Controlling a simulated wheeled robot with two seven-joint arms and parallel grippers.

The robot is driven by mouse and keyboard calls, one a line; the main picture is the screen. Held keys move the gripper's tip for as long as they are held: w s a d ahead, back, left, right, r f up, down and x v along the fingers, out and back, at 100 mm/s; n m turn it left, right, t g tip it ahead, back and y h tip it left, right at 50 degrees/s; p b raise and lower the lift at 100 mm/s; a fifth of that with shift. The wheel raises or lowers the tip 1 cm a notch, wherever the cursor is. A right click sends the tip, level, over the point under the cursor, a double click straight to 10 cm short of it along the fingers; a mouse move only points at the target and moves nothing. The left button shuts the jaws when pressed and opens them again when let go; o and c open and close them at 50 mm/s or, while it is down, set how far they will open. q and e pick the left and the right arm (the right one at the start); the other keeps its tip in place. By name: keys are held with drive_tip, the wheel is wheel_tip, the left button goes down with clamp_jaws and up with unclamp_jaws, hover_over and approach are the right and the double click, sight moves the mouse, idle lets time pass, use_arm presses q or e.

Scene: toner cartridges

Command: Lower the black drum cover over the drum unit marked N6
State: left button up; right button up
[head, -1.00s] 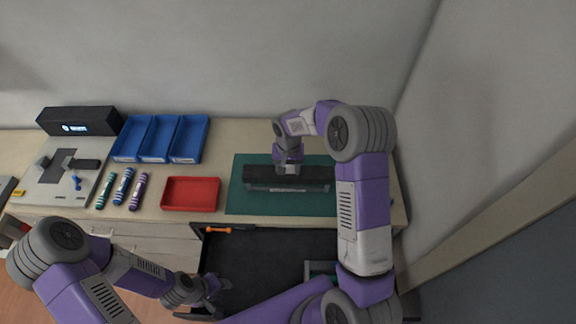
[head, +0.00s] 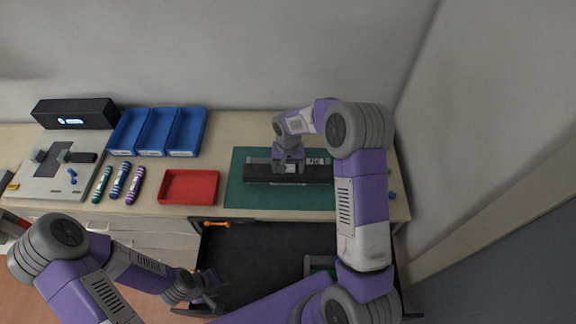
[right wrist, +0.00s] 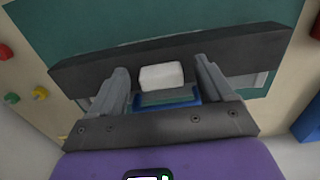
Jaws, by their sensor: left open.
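The black drum cover (head: 315,175) is a long dark bar over the green mat (head: 240,199). My right gripper (head: 289,168) is above it; in the right wrist view its fingers (right wrist: 163,85) straddle a white block on the cover (right wrist: 265,50) and look closed on the cover's middle. The grey drum unit (head: 317,158) shows along the cover's far edge, so the two look offset. It shows partly in the right wrist view (right wrist: 238,85). No N6 mark is readable, and the height gap cannot be told. My left gripper (head: 211,290) is open and empty over the drawer.
A red tray (head: 188,202) lies left of the mat, with blue bins (head: 155,152) behind it. Several striped tubes (head: 119,180) lie further left. An open dark drawer (head: 265,262) lies below the table's front edge. Small coloured knobs (right wrist: 12,98) are near the table's right end.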

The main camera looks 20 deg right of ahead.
wheel_tip(320, 180, up, 8)
drive_tip(key=shift+f, duration=0.2)
idle(0.5)
drive_tip(key=shift+f, duration=0.1)
wheel_tip(320, 180, down, 7)
drive_tip(key=shift+f, duration=0.15)
wheel_tip(320, 180, up, 4)
drive_tip(key=p, duration=0.3)
drive_tip(key=shift+f, duration=0.1)
drive_tip(key=shift+r+p, duration=0.3)
drive_tip(key=shift+r, duration=0.3)
